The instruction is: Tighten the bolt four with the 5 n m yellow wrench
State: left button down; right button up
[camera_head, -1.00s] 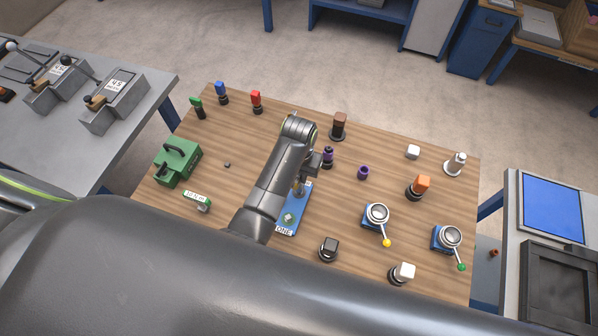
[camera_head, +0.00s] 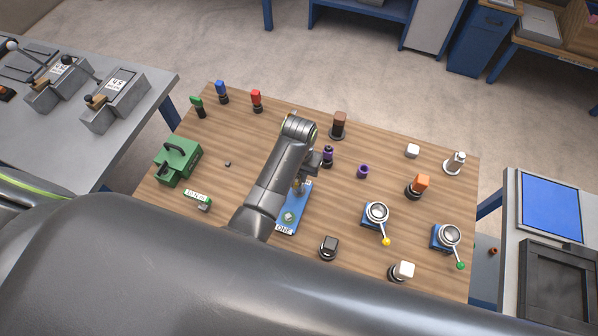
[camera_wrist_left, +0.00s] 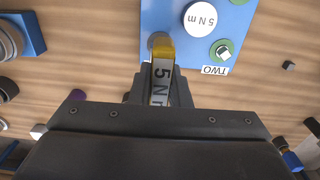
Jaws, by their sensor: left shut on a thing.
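The yellow end lies over a grey round part at the edge of the blue plate (camera_wrist_left: 178,50). I cannot tell how they are engaged. A green bolt (camera_wrist_left: 222,49) and a "TWO" label show on the plate, but no label for bolt four is readable. In the head view my left gripper (camera_head: 301,186) is over the blue plate (camera_head: 294,212), and my arm hides part of it. My right gripper is not in view.
A green toolbox (camera_head: 178,163) and a green-labelled block (camera_head: 197,199) stand left. Two blue devices with levers, one yellow-tipped (camera_head: 377,213) and one green-tipped (camera_head: 448,237), stand right. Several coloured pegs and blocks surround the plate.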

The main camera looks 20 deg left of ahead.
pick_arm(q)
jog(key=shift+f+b, duration=0.65)
jog(key=shift+f, duration=0.55)
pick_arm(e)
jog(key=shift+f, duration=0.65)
pick_arm(q)
jog(key=c, duration=1.3)
grip_release()
